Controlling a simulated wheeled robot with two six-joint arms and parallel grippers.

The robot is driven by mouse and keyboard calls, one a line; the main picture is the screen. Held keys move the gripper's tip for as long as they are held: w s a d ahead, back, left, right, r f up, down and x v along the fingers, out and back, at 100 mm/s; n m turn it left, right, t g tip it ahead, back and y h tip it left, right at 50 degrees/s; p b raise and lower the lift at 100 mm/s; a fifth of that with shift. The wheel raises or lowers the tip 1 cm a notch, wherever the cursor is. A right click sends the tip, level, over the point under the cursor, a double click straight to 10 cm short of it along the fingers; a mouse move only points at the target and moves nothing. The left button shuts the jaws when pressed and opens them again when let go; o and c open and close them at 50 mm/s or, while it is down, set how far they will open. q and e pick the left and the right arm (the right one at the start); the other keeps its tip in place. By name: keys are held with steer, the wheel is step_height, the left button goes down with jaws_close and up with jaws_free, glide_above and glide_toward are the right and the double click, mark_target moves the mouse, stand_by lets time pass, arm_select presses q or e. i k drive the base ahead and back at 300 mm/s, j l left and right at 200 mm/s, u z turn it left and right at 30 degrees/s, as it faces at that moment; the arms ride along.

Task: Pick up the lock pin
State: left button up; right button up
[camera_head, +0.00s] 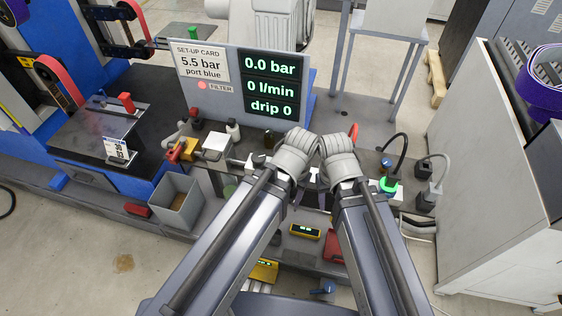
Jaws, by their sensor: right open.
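I cannot make out for certain which thing is the lock pin. A small red-orange piece (353,131) stands just behind my right wrist, partly hidden by it. My two arms come in from below, and their grey wrists meet over the middle of the dark bench. My right gripper (318,180) is open, mostly hidden by the wrists, and I see nothing held in it. My left gripper's fingers are hidden behind its wrist, so its state does not show.
A panel (320,78) with a set-up card and green readouts stands behind the bench. Left are a grey open bin (178,203) and a yellow-red fitting (183,150). Right are a green-ringed part (389,186) and black cables (401,140). A yellow meter (304,232) lies in front.

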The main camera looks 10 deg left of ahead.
mark_target(194, 111)
steer(key=k, duration=1.2)
steer(key=z, duration=0.9)
steer(key=j+z, duration=0.4)
steer(key=k+j, duration=0.1)
steer(key=j, duration=1.3)
steer(key=k+j, duration=0.1)
steer(key=j, duration=2.7)
steer(key=k, duration=0.05)
